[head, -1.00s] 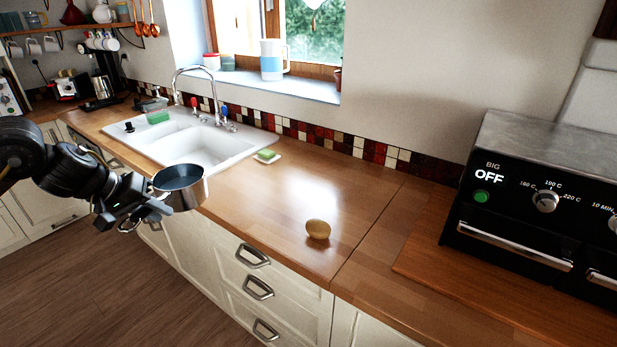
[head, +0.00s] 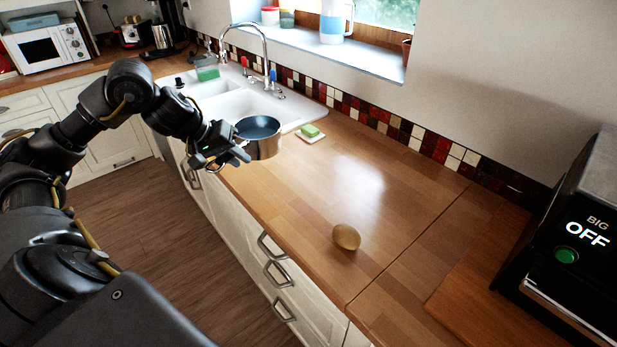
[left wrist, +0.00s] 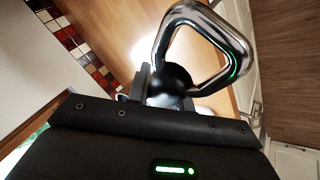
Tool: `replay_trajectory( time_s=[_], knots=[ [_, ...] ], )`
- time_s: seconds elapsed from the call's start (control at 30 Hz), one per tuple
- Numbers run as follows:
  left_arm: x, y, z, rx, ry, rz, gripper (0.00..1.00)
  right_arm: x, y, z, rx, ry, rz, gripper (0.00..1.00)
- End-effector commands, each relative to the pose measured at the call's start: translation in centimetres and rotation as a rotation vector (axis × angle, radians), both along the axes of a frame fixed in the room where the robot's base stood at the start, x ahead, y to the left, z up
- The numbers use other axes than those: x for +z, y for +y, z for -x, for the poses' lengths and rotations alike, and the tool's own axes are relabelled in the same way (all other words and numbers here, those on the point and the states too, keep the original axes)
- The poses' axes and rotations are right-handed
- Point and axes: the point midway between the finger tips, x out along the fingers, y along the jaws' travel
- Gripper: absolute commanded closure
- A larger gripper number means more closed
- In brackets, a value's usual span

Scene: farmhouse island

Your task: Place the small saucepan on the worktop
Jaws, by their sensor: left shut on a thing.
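The small saucepan (head: 262,140) is a steel pan with a dark inside. My left gripper (head: 236,150) is shut on its handle and holds it upright near the front edge of the worktop (head: 300,190), by the sink. In the head view I cannot tell exactly how high above the worktop the pan is. In the left wrist view the looped steel handle (left wrist: 235,50) shows above the gripper; the pan's bowl is hidden there. My right gripper is in no view.
A brown egg-like object (head: 346,237) lies on the worktop. A green sponge on a white dish (head: 311,133) sits beside the white sink (head: 245,105). A black oven (head: 580,240) stands at the right. The worktop between sponge and egg-like object is clear.

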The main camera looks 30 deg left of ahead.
Motion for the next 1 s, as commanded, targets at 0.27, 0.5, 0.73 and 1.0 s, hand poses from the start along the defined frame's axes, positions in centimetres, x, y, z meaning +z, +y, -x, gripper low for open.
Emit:
replay_trajectory(
  time_s=[0.27, 0.5, 0.73, 1.0],
  knots=[
    [-1.9, -5.1, -4.4, -0.006, -0.008, 0.009, 1.0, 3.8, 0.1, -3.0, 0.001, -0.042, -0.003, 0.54],
    [-6.3, -7.8, -6.7, -0.002, -0.006, 0.006, 1.0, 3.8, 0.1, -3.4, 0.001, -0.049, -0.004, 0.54],
    [-7.9, -8.6, -7.6, 0.0, -0.008, 0.002, 1.0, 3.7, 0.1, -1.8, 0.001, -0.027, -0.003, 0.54],
    [-9.0, -9.3, -8.1, -0.001, -0.006, 0.004, 1.0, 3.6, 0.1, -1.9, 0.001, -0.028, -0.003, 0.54]
  ],
)
